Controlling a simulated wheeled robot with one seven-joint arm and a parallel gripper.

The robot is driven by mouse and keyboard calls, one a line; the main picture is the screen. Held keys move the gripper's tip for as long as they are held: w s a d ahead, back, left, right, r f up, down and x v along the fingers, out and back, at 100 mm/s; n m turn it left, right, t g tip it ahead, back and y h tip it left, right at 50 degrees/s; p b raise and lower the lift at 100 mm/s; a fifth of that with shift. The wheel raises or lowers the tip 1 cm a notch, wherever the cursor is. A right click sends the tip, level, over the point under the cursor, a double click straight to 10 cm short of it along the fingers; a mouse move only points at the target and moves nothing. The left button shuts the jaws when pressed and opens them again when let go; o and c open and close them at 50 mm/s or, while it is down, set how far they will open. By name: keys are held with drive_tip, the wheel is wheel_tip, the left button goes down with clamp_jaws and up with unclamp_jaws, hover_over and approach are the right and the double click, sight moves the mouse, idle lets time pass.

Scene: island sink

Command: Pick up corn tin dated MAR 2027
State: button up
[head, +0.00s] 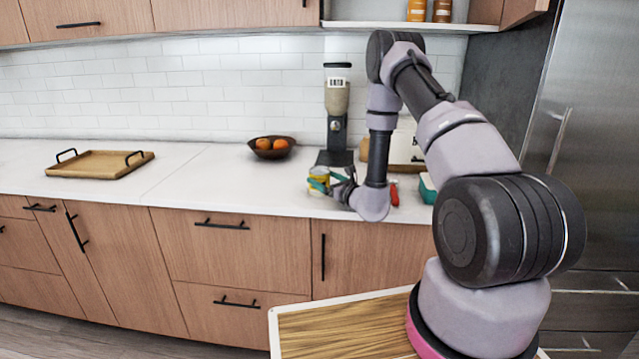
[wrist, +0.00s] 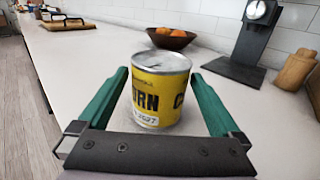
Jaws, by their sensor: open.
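A yellow corn tin (wrist: 160,92) with a silver lid stands upright on the white counter in the wrist view. Its label shows part of the word CORN and a white date strip near the base ending in what looks like 2027; the month is not readable. My gripper (wrist: 160,85) is open, with its green fingers on either side of the tin and gaps between them and it. In the head view the tin (head: 319,176) is small and partly hidden by my gripper (head: 320,180) near the counter's front edge.
A dark bowl of oranges (head: 271,148) and a coffee grinder (head: 336,115) stand behind the tin. A wooden tray (head: 100,165) lies far left. A red item (head: 394,194) and a teal container (head: 428,188) are to the right. The counter between tray and bowl is clear.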

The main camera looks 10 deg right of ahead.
drive_tip(key=shift+x, duration=1.45)
drive_tip(key=c, duration=1.5)
